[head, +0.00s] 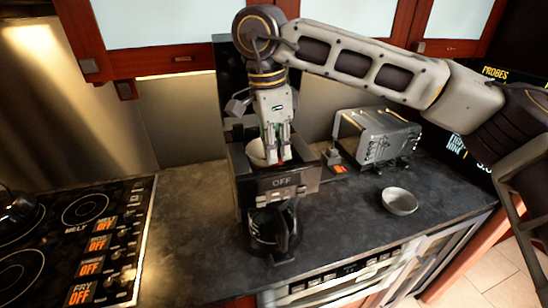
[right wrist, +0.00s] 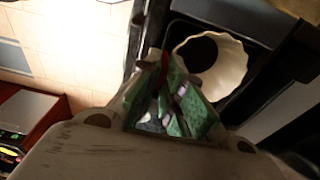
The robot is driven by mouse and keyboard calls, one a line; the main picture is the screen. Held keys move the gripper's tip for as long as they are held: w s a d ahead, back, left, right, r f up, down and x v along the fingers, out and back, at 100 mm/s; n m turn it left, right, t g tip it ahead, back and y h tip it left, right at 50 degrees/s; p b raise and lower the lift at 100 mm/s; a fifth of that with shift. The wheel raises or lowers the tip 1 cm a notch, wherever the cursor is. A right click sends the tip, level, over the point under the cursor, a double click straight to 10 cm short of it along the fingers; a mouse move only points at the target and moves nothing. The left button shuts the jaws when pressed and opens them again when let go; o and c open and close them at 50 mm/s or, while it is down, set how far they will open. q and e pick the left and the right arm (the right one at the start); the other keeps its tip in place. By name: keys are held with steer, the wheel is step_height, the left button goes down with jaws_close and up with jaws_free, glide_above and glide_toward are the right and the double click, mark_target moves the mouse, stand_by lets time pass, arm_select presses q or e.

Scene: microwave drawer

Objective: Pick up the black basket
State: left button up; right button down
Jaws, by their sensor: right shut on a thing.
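My right gripper (head: 277,160) points down into the top of the coffee maker, at the front side of the filter. Its fingers are shut on the basket's edge, where a small red part (right wrist: 164,70) shows between the fingertips. The fingers hide much of the basket. My left gripper is out of view.
A glass carafe (head: 272,230) sits under the coffee maker. A toaster (head: 378,137) and a grey bowl (head: 399,201) are to the right. The stove (head: 75,240) is at the left. Cabinets (head: 150,35) hang above. The counter at front left of the machine is clear.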

steer(key=shift+r, duration=0.1)
steer(key=shift+r, duration=0.9)
step_height(320, 180, up, 6)
steer(key=shift+f, duration=0.1)
steer(key=shift+r, duration=1.1)
steer(key=shift+s+f, duration=0.1)
